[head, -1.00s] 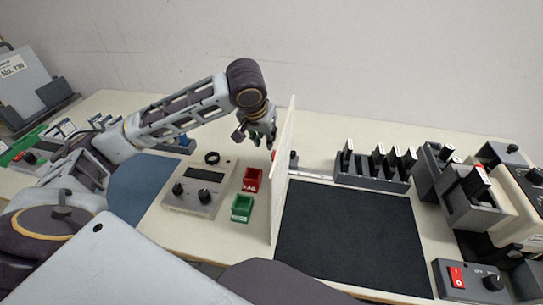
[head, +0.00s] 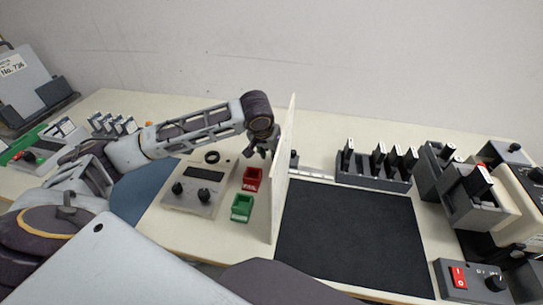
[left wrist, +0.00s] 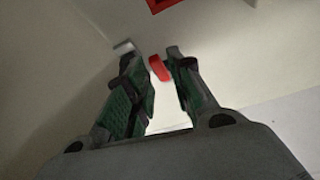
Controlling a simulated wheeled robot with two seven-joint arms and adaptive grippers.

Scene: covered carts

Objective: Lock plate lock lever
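A small red piece (left wrist: 159,68), which looks like the lever's handle, shows in the left wrist view between and just beyond the fingertips. In the head view the lever is hidden behind my left gripper and the upright white panel. My left gripper (left wrist: 162,75) is open, its green-padded fingers on either side of the red piece with a gap; I cannot tell whether either touches it. In the head view my left gripper (head: 262,150) points down beside the panel, behind the red bin. My right gripper is in neither view.
The upright white panel (head: 283,170) stands close right of my left gripper. A red bin (head: 252,179), a green bin (head: 242,208) and a grey control box (head: 200,187) stand nearby. A black mat (head: 350,235) lies clear on the right, with a grey rack (head: 372,178) behind it.

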